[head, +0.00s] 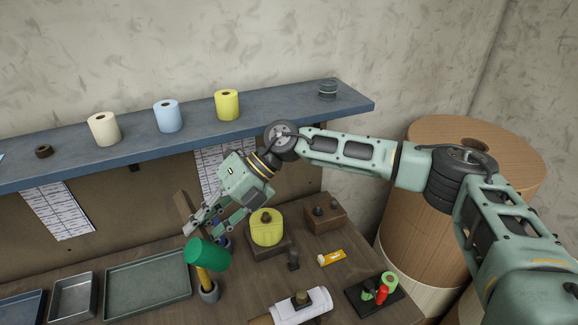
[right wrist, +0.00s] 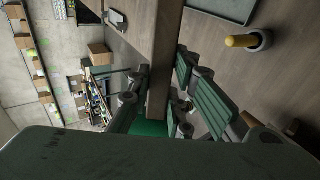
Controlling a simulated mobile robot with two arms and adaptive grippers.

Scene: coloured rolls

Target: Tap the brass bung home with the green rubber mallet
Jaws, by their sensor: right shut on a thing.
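My right gripper (head: 208,220) is shut on the wooden handle (right wrist: 163,65) of the green mallet, above the bench. The mallet's green head (head: 208,253) hangs below the fingers; in the right wrist view part of the head (right wrist: 150,128) shows between the fingers. A dull brass-coloured plug (head: 301,297), which looks like the bung, stands up from a white roll-shaped body (head: 302,311) lying at the front of the bench. The mallet head is to its left, apart from it. How deep the plug sits cannot be told. My left gripper is not in view.
A yellow peg in a grey ring (head: 209,293) stands beneath the mallet head. A yellow roll (head: 267,232) and a brown block (head: 327,217) stand behind. A black tray (head: 374,299) is at right, green tray (head: 150,280) at left. A blue shelf (head: 190,133) runs above.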

